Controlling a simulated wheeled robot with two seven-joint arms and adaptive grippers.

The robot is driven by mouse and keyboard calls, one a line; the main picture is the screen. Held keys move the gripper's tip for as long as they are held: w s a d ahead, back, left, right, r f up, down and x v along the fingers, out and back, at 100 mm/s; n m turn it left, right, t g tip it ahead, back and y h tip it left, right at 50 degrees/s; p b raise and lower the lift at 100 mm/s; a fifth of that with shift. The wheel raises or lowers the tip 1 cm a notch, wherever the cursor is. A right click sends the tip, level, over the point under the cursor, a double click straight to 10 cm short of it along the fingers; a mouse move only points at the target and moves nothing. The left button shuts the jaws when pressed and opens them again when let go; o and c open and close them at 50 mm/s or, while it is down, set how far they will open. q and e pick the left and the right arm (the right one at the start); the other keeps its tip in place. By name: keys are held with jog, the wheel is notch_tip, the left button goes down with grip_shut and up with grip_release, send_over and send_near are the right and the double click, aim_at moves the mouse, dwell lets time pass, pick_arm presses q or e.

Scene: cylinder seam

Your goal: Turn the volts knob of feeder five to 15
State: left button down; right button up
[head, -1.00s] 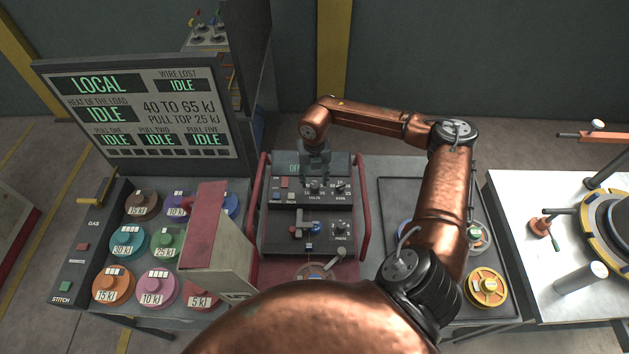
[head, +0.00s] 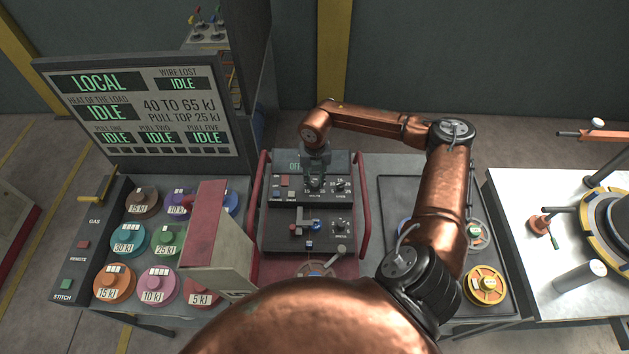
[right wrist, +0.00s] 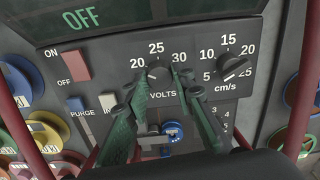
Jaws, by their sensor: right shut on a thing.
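The feeder (head: 278,240) is a dark control box with red side handles, and its display reads OFF (right wrist: 83,18). The volts knob (right wrist: 156,71) sits on its face, with 20 at its left and 25 above it. The lower part of its dial is hidden by my fingers, so a 15 mark does not show, and I cannot tell its exact setting. My right gripper (head: 316,184) reaches down to the panel from above. In the right wrist view its green fingers (right wrist: 159,82) are shut on the volts knob, one at each side. My left gripper is not in view.
A cm/s knob (right wrist: 231,68) is close at the right. The on/off switch (right wrist: 77,66) and purge button (right wrist: 76,104) are at the left. Coloured spools (head: 128,240) and a box with a red top (head: 205,222) stand left of the feeder.

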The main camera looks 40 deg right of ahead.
grip_shut()
jog(key=shift+f+n+b, duration=0.1)
jog(key=shift+n+b, duration=0.4)
jog(key=n+b, duration=0.2)
jog(key=n, duration=0.2)
jog(key=shift+b, duration=0.4)
jog(key=n+b, duration=0.2)
jog(key=n, duration=0.1)
jog(key=shift+n, duration=0.3)
jog(key=shift+n+b, duration=0.85)
jog(key=shift+n, duration=0.75)
